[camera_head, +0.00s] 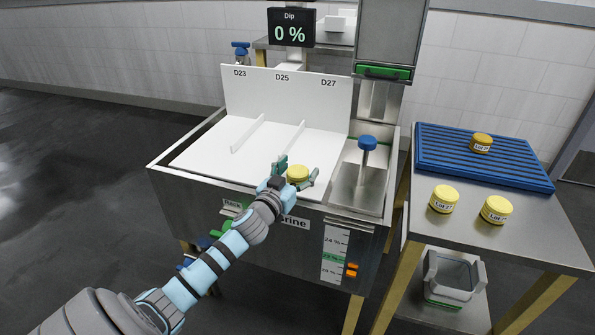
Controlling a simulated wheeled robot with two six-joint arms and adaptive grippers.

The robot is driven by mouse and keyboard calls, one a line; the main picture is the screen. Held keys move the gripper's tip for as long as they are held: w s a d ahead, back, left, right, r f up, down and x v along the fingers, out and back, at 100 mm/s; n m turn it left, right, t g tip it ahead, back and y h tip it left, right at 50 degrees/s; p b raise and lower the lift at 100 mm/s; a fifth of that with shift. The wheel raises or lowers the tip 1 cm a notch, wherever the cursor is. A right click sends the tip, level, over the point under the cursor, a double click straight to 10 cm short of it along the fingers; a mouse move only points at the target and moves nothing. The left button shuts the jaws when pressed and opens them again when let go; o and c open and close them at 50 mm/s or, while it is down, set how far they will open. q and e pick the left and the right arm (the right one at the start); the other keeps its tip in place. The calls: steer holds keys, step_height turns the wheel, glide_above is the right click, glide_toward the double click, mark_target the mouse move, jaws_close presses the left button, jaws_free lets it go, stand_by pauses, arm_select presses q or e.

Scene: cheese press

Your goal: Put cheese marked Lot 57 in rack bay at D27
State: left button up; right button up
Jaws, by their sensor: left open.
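My left gripper (297,168) is open, with its fingers on either side of a round yellow cheese (298,174). This cheese is at the front of the white rack, in the right-hand bay below the D27 mark (328,83). No lot mark can be read on it. The white rack (205,150) has bays marked D23, D25 and D27, split by low dividers. Two more yellow cheeses, one (444,199) and another (496,210), stand on the steel side table, with Lot labels too small to read surely. My right gripper is not in view.
A blue ribbed mat (440,165) on the side table (545,235) carries a darker yellow cheese (481,143). A blue-knobbed plunger (367,143) stands right of the rack. A display (290,28) reads Dip 0 %. The left and middle bays look empty.

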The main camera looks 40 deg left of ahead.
arm_select(q)
steer(key=shift+r, duration=0.1)
steer(key=v, duration=1.2)
